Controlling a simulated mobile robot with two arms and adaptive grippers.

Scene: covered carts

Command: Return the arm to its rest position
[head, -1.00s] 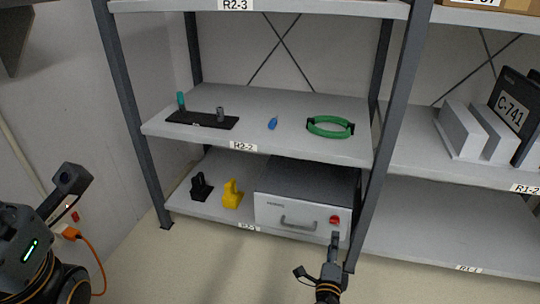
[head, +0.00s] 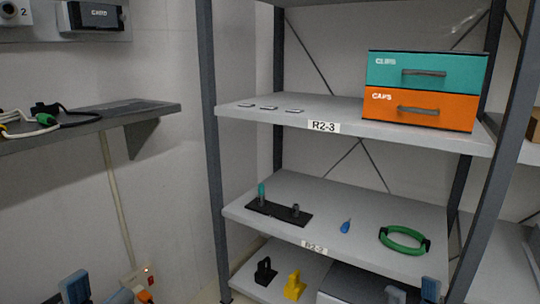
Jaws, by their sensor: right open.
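My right gripper (head: 413,292) shows only as two blue-grey fingertips at the bottom edge, with a gap between them. It is open and empty, in front of the grey box (head: 352,284) on the low shelf. My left gripper (head: 98,292) shows at the bottom left as fingertips set apart, with nothing seen between them. The rest of both arms is below the picture.
The shelf rack (head: 214,150) stands ahead, its middle shelf holding a green ring (head: 404,250), a blue item (head: 346,227) and a black plate (head: 278,213). Teal (head: 380,72) and orange (head: 376,106) drawers sit above. A wall shelf (head: 160,110) juts out at left.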

